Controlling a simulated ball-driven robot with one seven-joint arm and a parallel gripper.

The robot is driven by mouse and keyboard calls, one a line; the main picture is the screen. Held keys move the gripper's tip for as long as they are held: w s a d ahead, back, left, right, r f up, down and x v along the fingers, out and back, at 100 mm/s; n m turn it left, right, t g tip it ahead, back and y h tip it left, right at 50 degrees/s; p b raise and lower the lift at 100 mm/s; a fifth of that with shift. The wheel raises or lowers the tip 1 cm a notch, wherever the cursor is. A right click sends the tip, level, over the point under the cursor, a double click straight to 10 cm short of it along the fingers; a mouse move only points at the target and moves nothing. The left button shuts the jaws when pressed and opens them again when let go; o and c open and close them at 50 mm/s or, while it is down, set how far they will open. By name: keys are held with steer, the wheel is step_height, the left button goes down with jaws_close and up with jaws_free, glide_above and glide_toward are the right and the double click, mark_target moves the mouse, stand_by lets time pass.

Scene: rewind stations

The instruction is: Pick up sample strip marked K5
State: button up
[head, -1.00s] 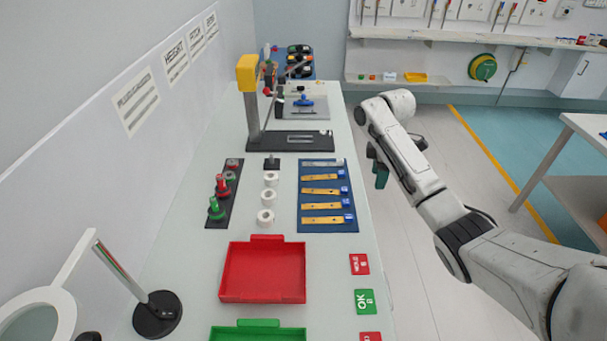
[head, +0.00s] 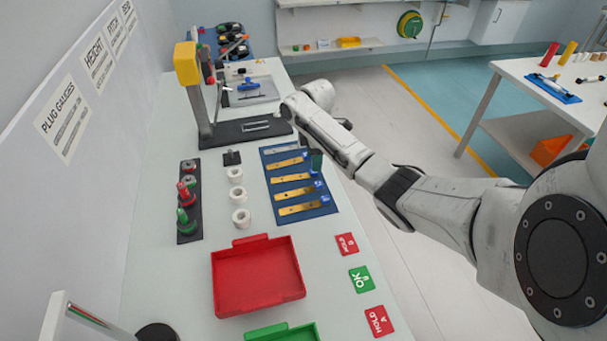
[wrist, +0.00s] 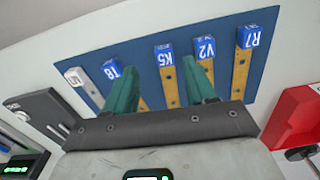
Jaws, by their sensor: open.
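The K5 sample strip is a brass strip with a blue end tag (wrist: 165,56) reading K5, lying on a blue mat (wrist: 140,52). In the wrist view it lies between the two green fingers of my gripper (wrist: 160,68), which is open and empty. T8 (wrist: 112,70) is on its left, partly behind the left finger. V2 (wrist: 205,48) is on its right, near the right finger, and R7 (wrist: 252,40) is farther right. In the head view my gripper (head: 315,160) is at the right edge of the mat, above the tag ends. I cannot tell its exact height.
A grey strip (head: 281,150) lies at the far end of the mat. White rings (head: 237,196) and a plug gauge rack (head: 188,228) are to the left. A red tray (head: 257,278) is nearer, with red and green cards (head: 361,279) beside it. A black-based gauge stand (head: 225,134) stands behind.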

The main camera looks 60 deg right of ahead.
mark_target(294, 176)
steer(key=f, duration=0.4)
steer(key=shift+s+a+f+p, duration=0.1)
steer(key=shift+s+f+p, duration=0.05)
steer(key=shift+s+p, duration=0.2)
jaws_close()
